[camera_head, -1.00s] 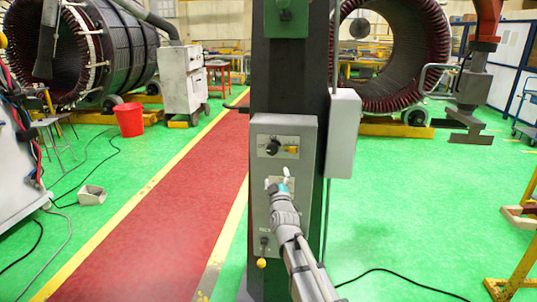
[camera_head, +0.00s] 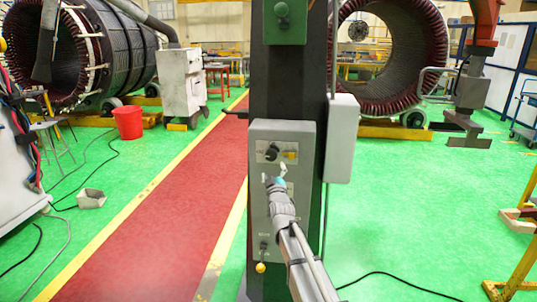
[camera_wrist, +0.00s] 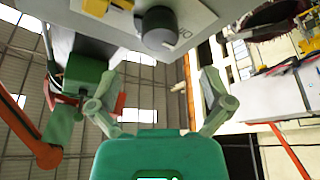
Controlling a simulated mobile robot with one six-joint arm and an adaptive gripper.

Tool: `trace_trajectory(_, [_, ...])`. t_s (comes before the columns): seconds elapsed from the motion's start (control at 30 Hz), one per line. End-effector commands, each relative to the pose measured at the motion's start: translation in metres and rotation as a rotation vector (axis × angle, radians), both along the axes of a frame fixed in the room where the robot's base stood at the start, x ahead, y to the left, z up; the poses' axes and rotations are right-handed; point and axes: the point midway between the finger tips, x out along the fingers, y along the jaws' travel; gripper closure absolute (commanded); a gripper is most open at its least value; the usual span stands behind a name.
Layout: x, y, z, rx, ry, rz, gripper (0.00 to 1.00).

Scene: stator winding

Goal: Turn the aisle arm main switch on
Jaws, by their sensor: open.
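A grey control panel (camera_head: 257,215) is mounted on a dark column. Near its top is a black round rotary switch (camera_head: 272,153) with a yellow patch beside it. My gripper (camera_head: 276,181) is just below this switch, in front of the panel. In the wrist view the black knob (camera_wrist: 158,27) is at the top centre, with white markings on the grey plate at its right. My gripper's fingers (camera_wrist: 160,76) are spread apart and empty, one on each side below the knob in the picture, and do not touch it. The arm hides part of the panel's lower face.
A toggle (camera_head: 263,245) and a yellow knob (camera_head: 261,267) are low on the panel. A green box (camera_head: 285,22) is higher on the column, and a grey box (camera_head: 342,140) is at its right side.

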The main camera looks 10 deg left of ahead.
Motion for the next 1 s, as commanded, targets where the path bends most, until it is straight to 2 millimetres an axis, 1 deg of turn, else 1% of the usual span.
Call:
trace_trajectory(0.03, [0.012, 0.003, 0.005, 0.0, 0.0, 0.0, 0.0])
trace_trajectory(0.2, [0.036, 0.009, 0.013, -0.001, 0.0, 0.0, 0.0])
trace_trajectory(0.4, [0.06, 0.014, 0.02, -0.001, 0.0, 0.001, 0.0])
trace_trajectory(0.5, [0.067, 0.016, 0.022, 0.0, 0.0, 0.001, 0.0])
trace_trajectory(0.7, [0.074, 0.018, 0.024, -0.001, 0.0, 0.002, 0.0])
trace_trajectory(1.0, [0.074, 0.019, 0.024, -0.001, 0.0, 0.003, 0.0])
